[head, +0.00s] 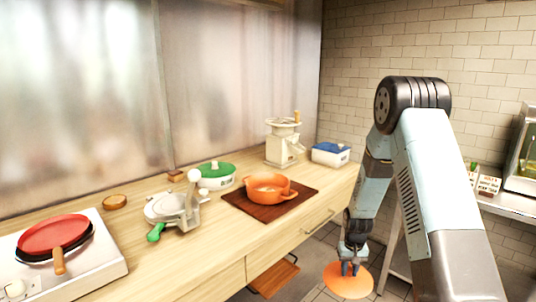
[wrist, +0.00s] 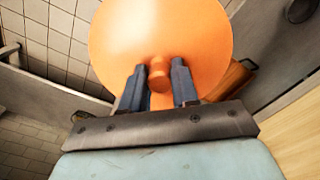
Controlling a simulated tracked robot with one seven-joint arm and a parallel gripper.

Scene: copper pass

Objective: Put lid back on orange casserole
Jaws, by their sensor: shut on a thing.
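The orange casserole (head: 268,188) stands without a lid on a dark wooden board (head: 250,207) on the counter. The orange round lid (head: 347,283) is in my gripper (head: 352,265), off the counter's front edge and above the floor, to the right of and lower than the casserole. In the wrist view the lid (wrist: 160,30) fills the upper middle, with its knob (wrist: 158,70) between the two fingers of my gripper (wrist: 158,85). The gripper is shut on the knob. The casserole cannot be made out in the wrist view.
A green-lidded dish (head: 215,178), a white grinder (head: 283,145) and a blue-lidded box (head: 330,153) stand around the board. A hand-cranked press (head: 177,208) and a stove with a red pan (head: 55,235) are at left. A wooden stool (head: 275,277) stands below the counter's front.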

